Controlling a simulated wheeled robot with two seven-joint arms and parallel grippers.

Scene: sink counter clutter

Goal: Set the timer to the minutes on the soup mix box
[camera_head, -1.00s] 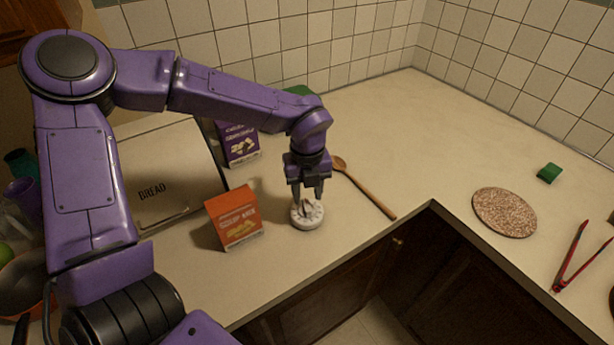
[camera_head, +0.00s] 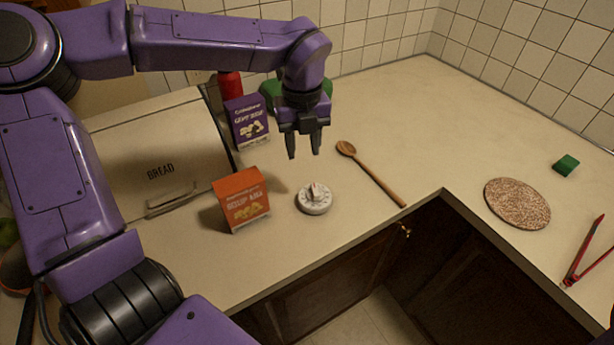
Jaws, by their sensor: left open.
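The timer (camera_head: 314,199) is a round white dial with a raised knob, lying on the counter near its front edge. Its numbers are too small to read. The orange soup mix box (camera_head: 242,200) stands upright to the left of the timer; its front shows lettering and a food picture, with no minutes I can make out. My left gripper (camera_head: 304,155) is open and empty, above and behind the timer, apart from it, fingers pointing down. My right gripper is not in view.
A purple box (camera_head: 247,122) stands behind the soup box, beside the bread bin (camera_head: 155,165). A red bottle (camera_head: 230,86) and a green object (camera_head: 268,90) are behind. A wooden spoon (camera_head: 372,175) lies right of the timer. A cork mat (camera_head: 517,204), green sponge (camera_head: 566,165) and red tongs (camera_head: 582,254) are further right.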

